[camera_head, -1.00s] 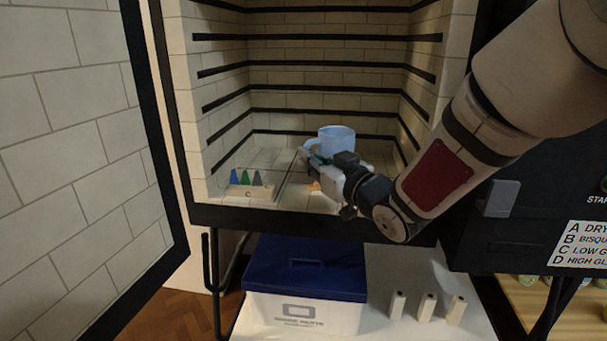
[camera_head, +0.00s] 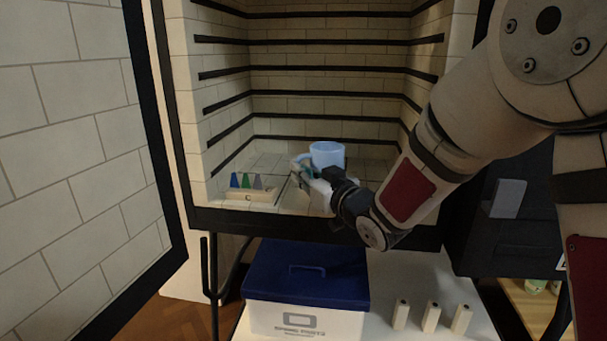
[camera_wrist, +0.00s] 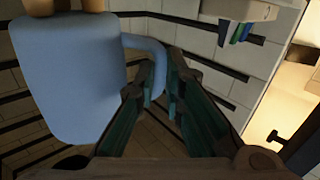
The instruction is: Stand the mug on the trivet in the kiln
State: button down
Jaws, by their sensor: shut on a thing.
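The light blue mug (camera_head: 327,154) is upright inside the open kiln (camera_head: 330,107), low over its floor, with its handle to the left. My gripper (camera_head: 308,166) is shut on the mug's handle. In the wrist view, which is upside down, the mug (camera_wrist: 70,75) fills the left side and its handle (camera_wrist: 148,50) runs between the fingertips of my gripper (camera_wrist: 163,68). Tan pegs (camera_wrist: 92,5), probably the trivet, show at the mug's base; I cannot tell whether they touch. The trivet is hidden in the head view.
A block with several coloured cones (camera_head: 247,194) stands on the kiln floor at left. The open kiln door (camera_head: 85,150) fills the left side. Below are a white box with a blue lid (camera_head: 307,272) and three small posts (camera_head: 431,316).

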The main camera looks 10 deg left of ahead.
jog(key=c, duration=1.7)
grip_release()
jog(key=shift+r, duration=0.1)
jog(key=p+v, duration=0.2)
jog(key=v, duration=1)
